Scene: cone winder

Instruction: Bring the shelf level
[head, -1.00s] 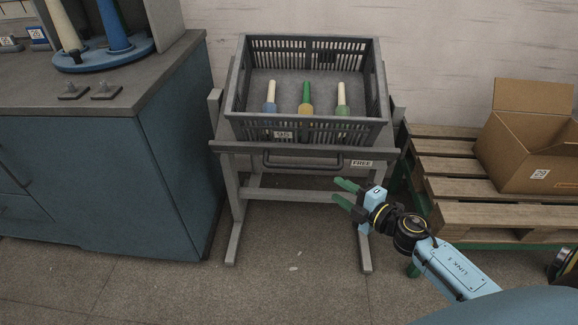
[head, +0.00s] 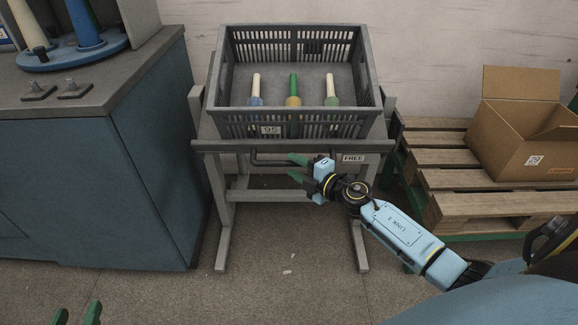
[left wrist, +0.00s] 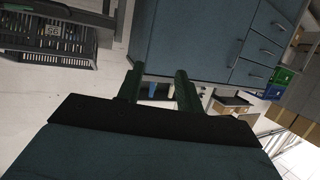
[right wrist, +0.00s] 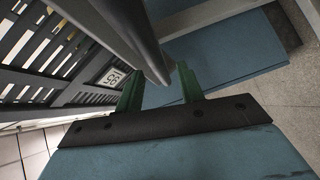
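The shelf (head: 205,146) is a grey board on a grey stand, with a slatted crate (head: 364,124) on it. I cannot tell the shelf's exact tilt. A dark bar handle (head: 268,162) hangs under its front edge, beside a "FREE" label (head: 353,158). My right gripper (head: 298,168) is open at the right part of the handle, partly hiding it. In the right wrist view a grey bar (right wrist: 146,45) reaches down toward the gap between the open fingers (right wrist: 160,90); contact is unclear. My left gripper (head: 76,315) is open and empty, low at the left; its fingers also show in the left wrist view (left wrist: 158,92).
A blue cabinet (head: 100,180) stands close on the left. A pallet (head: 470,212) with an open cardboard box (head: 520,125) is on the right.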

